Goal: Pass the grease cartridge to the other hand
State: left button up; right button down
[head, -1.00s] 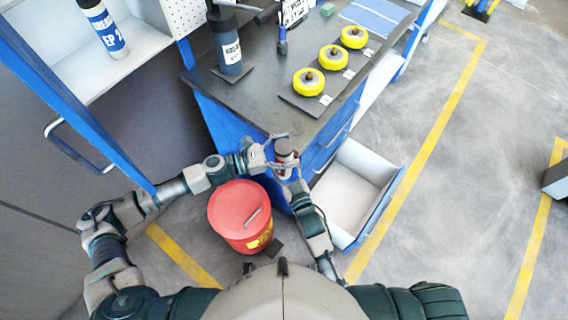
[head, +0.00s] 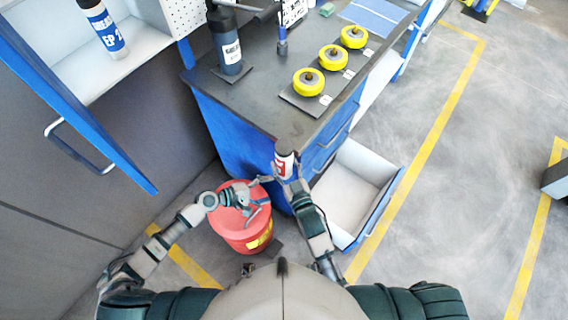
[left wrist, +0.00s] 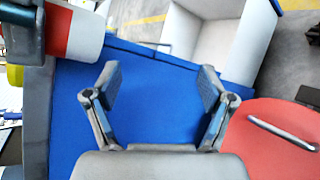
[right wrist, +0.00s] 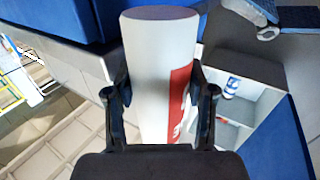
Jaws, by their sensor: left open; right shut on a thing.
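The grease cartridge (head: 286,163) is a white cylinder with a red label, held up near the bench corner in the head view. My right gripper (head: 285,180) is shut on it; in the right wrist view the cartridge (right wrist: 158,75) stands between both fingers. My left gripper (head: 262,190) is open and empty, below and to the left of the cartridge, over the red bin. In the left wrist view the open fingers (left wrist: 157,95) have nothing between them, and the cartridge (left wrist: 72,32) shows at the upper left, apart from them.
A red lidded bin (head: 226,226) stands below my left gripper. The dark-topped blue bench (head: 262,105) bears yellow wheels (head: 309,82) and a dark bottle (head: 228,45). An open drawer (head: 345,195) juts out to the right. A blue cabinet door (head: 75,110) stands open at left.

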pick_arm(q)
jog(key=s+a+f+m+g+y, duration=0.1)
jog(key=s+f+m+y, duration=0.4)
jog(key=f, duration=0.6)
jog(key=s+a+f+m+g+y, duration=0.15)
jog(key=s+f+m, duration=0.25)
jog(key=s+f, duration=0.5)
jog(key=s+a+f+m+y, duration=0.3)
jog(key=s+a+f+y, duration=0.3)
jog(key=s+a+f, duration=0.5)
jog(key=a+f, duration=0.1)
jog(key=a, duration=0.1)
jog(key=shift+a+g, duration=0.3)
jog(key=shift+g, duration=0.05)
jog(key=shift+s, duration=0.1)
